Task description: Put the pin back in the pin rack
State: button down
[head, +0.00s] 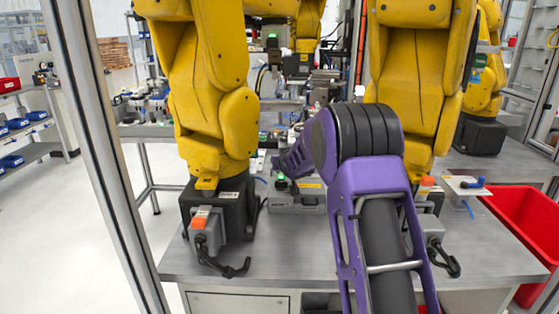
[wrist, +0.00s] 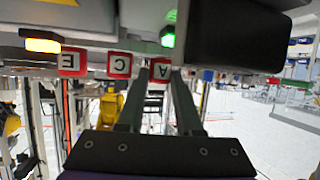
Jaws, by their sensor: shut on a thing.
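In the wrist view the picture is upside down. In the head view my purple arm reaches to a grey box (head: 297,201) between two yellow arms, and the fingertips and held piece are hidden.
Yellow arms stand at left (head: 212,110) and right (head: 415,85) of my arm, leaving a narrow gap. A small white plate with a blue piece (head: 468,184) is on the right of the steel bench (head: 280,262). A red bin (head: 525,230) stands beyond it.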

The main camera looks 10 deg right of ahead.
jog(key=c, duration=0.5)
grip_release()
jog(key=shift+s+r, duration=0.1)
jog(key=a+v, duration=0.1)
jog(key=v, duration=1.6)
jog(key=shift+d+p, duration=0.35)
jog(key=shift+p, duration=0.1)
jog(key=shift+s, duration=0.15)
